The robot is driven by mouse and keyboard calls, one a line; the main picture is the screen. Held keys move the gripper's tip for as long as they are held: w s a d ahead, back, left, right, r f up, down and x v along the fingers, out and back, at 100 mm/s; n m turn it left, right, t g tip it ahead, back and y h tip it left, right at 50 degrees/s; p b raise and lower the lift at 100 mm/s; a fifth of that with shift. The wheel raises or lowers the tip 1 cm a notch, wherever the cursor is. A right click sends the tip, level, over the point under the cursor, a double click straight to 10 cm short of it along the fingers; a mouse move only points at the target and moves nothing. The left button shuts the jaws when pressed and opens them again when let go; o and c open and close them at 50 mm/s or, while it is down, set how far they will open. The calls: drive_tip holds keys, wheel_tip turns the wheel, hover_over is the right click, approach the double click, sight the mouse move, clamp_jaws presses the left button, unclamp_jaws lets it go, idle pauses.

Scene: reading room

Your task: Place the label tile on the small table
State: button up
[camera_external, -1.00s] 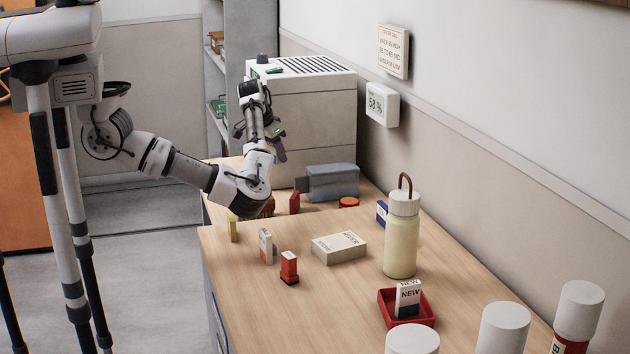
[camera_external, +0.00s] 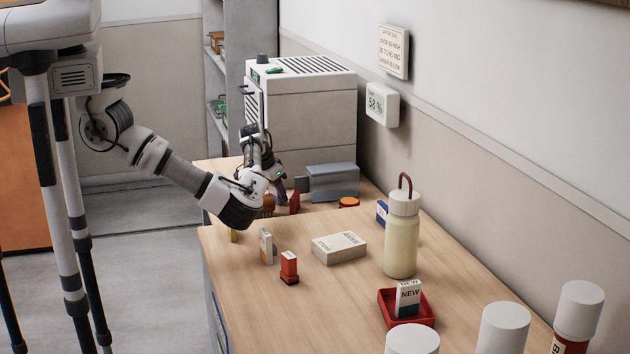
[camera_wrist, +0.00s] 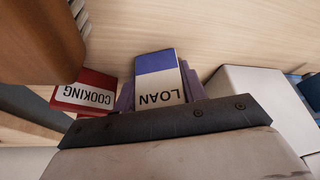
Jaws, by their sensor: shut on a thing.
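My gripper (camera_external: 274,180) is low over the far part of the wooden surface, in front of the grey machine. In the wrist view, a blue and white tile reading LOAN (camera_wrist: 160,85) sits between the purple fingers, and the gripper is shut on it. In the external view the arm mostly hides this tile. A red and white tile reading COOKING (camera_wrist: 84,95) stands just left of it in the wrist view. A wooden surface (camera_wrist: 215,30) lies beyond the tiles. I cannot tell which surface is the small table.
The grey machine (camera_external: 312,135) stands behind the gripper, with a blue-grey box (camera_external: 333,182) to the right. Nearer on the desk (camera_external: 255,310) are a red stamp-like block (camera_external: 289,268), a white box (camera_external: 339,247), a bottle (camera_external: 401,240) and a red tray (camera_external: 387,310).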

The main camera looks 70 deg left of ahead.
drive_tip(key=shift+f, duration=0.1)
drive_tip(key=shift+f, duration=0.1)
drive_tip(key=o, duration=1)
drive_tip(key=shift+r, duration=0.2)
drive_tip(key=shift+r+p, duration=0.35)
drive_tip(key=p+v, duration=0.4)
drive_tip(key=v, duration=0.7)
drive_tip(key=shift+s+r+p, duration=0.15)
drive_tip(key=shift+s+p, duration=0.05)
drive_tip(key=shift+p, duration=0.2)
